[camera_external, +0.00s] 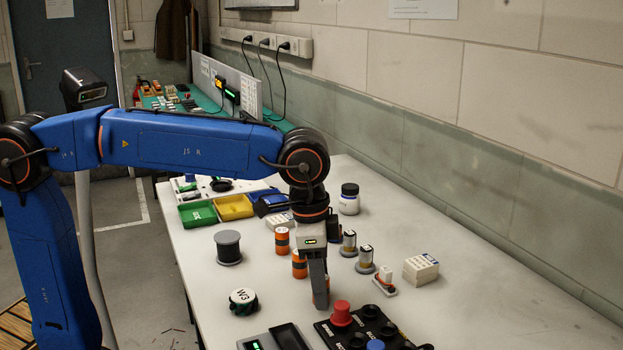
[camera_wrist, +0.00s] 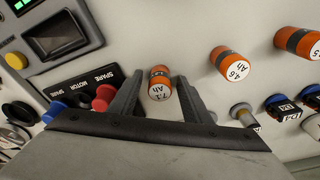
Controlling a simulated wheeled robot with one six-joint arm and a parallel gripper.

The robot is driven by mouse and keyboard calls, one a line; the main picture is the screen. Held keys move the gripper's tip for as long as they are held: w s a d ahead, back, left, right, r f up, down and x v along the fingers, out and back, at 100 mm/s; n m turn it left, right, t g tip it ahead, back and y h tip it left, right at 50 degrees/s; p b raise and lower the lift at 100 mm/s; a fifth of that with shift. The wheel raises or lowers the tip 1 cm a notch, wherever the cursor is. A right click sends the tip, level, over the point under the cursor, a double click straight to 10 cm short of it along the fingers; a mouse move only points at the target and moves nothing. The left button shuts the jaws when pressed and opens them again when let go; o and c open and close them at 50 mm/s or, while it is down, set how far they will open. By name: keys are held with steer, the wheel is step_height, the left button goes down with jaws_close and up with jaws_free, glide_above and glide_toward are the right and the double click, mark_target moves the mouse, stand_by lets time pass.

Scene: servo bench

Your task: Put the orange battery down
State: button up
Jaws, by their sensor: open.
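An orange battery with a dark band and a white top marked 7.1 Ah (camera_wrist: 159,92) stands between the two fingers of my gripper (camera_wrist: 160,76) in the wrist view. The fingers are open, one on each side of it. In the external view my gripper (camera_external: 319,298) points down to the bench top, and its fingers hide most of this battery. Two more orange batteries stand in a row with it: one marked 4.6 Ah (camera_wrist: 232,64) and another farther along (camera_wrist: 300,42). They also show behind my gripper in the external view, the nearer one (camera_external: 299,268) and the farther one (camera_external: 282,241).
A black panel with a red knob (camera_external: 341,314) lies close in front of my gripper. A dark spool (camera_external: 228,247) and a W3 part (camera_external: 243,301) stand left. Small cylinders (camera_external: 365,258) and a white block (camera_external: 420,268) stand right.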

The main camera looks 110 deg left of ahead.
step_height(320, 180, up, 12)
steer(key=s, duration=0.1)
steer(key=shift+s+d, duration=0.2)
stand_by(0.4)
